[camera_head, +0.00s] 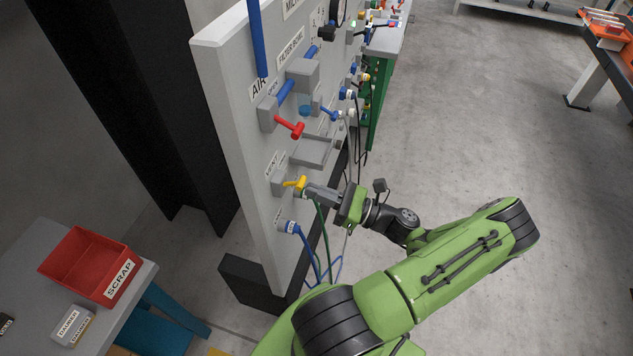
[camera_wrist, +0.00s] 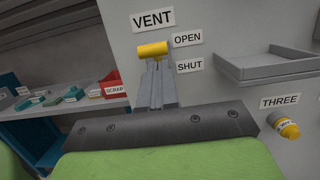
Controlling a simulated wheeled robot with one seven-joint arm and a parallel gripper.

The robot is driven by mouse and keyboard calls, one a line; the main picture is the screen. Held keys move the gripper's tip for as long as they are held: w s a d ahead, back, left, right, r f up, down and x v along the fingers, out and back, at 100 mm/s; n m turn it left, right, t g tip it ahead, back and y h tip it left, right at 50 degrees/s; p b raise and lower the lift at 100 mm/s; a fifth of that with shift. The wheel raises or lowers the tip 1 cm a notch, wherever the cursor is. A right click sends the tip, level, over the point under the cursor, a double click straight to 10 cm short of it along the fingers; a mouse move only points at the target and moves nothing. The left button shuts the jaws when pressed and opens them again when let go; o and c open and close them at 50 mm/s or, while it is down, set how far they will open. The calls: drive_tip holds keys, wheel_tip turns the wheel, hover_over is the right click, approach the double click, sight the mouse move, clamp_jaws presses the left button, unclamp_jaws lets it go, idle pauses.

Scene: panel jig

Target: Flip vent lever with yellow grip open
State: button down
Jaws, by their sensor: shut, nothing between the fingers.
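The vent lever's yellow grip (camera_head: 296,183) is low on the grey panel, beside a small VENT label. It also shows in the wrist view as a yellow cylinder (camera_wrist: 152,49) just below the VENT label (camera_wrist: 152,19). It lies level with a point between the OPEN label (camera_wrist: 187,39) and the SHUT label (camera_wrist: 190,65), closer to OPEN. My gripper (camera_head: 308,190) is shut and empty, its fingertips (camera_wrist: 158,64) right at the grip's lower edge. I cannot tell whether they touch it. The lever's arm behind the grip is mostly hidden.
A red-handled lever (camera_head: 290,127) sits above on the panel (camera_head: 225,70). A grey tray (camera_wrist: 265,64) juts out to the right. A capped port (camera_wrist: 288,128) marked THREE is lower right. Blue and green hoses (camera_head: 308,250) hang below. A red SCRAP bin (camera_head: 92,266) stands at left.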

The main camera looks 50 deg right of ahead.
drive_tip(key=shift+r+g+p, duration=0.65)
drive_tip(key=shift+g+p, duration=0.05)
drive_tip(key=shift+p, duration=0.5)
drive_tip(key=shift+h, duration=0.3)
drive_tip(key=shift+f, duration=0.1)
